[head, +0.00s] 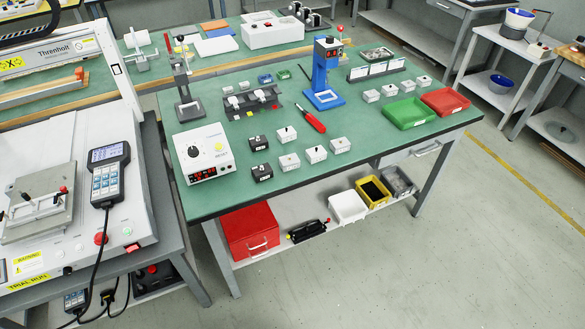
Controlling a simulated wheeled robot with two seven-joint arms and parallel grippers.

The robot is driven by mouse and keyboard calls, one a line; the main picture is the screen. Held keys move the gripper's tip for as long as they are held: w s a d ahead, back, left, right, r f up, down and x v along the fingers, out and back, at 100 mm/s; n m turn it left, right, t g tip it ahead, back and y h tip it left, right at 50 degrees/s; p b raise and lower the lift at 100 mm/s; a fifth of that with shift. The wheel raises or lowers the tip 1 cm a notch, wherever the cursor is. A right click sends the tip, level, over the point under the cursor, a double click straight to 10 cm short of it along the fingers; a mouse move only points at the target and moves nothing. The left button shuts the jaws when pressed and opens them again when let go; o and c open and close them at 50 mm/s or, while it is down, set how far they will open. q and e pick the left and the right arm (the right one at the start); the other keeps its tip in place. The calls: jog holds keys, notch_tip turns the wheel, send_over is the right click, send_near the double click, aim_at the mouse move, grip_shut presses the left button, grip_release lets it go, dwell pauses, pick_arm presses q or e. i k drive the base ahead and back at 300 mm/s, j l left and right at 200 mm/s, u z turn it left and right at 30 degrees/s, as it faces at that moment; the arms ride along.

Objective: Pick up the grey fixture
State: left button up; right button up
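A light grey plate fixture (36,205) with small knobs and a red-tipped lever lies on the gantry machine's bed (105,222) at the left. A dark grey fixture (266,111) holding small white parts sits on the green bench (225,205), behind the white control box. I cannot tell from the picture which of the two is the task's grey fixture. Neither of my grippers is in view, and nothing is seen touching either fixture.
A handheld pendant (107,172) stands on the machine with its cable hanging down. The bench carries a white control box (203,152), a blue press (325,75), a red-handled tool (313,121), several small boxes, a green tray (409,113) and a red tray (445,101). Floor in front is clear.

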aim_at(30, 211)
jog(key=u, duration=1.9)
jog(key=l, duration=0.6)
jog(key=i+l+z, duration=0.1)
jog(key=l, duration=0.5)
jog(key=i+l, duration=0.15)
jog(key=l, duration=0.45)
jog(key=i, duration=0.1)
jog(key=z, duration=0.05)
